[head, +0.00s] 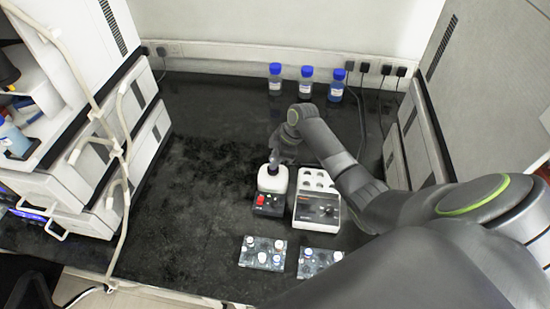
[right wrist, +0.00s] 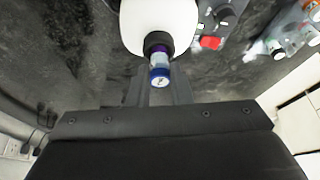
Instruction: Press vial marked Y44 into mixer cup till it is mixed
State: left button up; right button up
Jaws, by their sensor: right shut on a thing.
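The mixer (head: 272,180) is a rounded white body on a dark base with a red button. Its black cup (right wrist: 157,41) shows in the right wrist view on the white body. My right gripper (right wrist: 160,92) is shut on a vial (right wrist: 159,68) with a blue ring and a pale marked end; the mark is too small to read. The vial's far end meets the black cup; I cannot tell how deep it sits. In the head view my right gripper (head: 276,160) is right above the mixer, and the vial is hidden. My left gripper is not in view.
A white device with round holes and a knob (head: 318,205) stands right of the mixer. Two small racks with vials, one left (head: 250,262) and one right (head: 310,268), lie in front. Several blue-capped bottles (head: 306,85) stand at the back. The bench left of the mixer is clear.

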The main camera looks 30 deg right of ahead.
jog(key=shift+f+b, duration=0.4)
jog(key=shift+f, duration=0.35)
dwell(2.4)
jog(key=shift+r, duration=0.1)
dwell(1.5)
notch_tip(320, 180, up, 6)
jog(key=p, duration=0.6)
dwell(0.5)
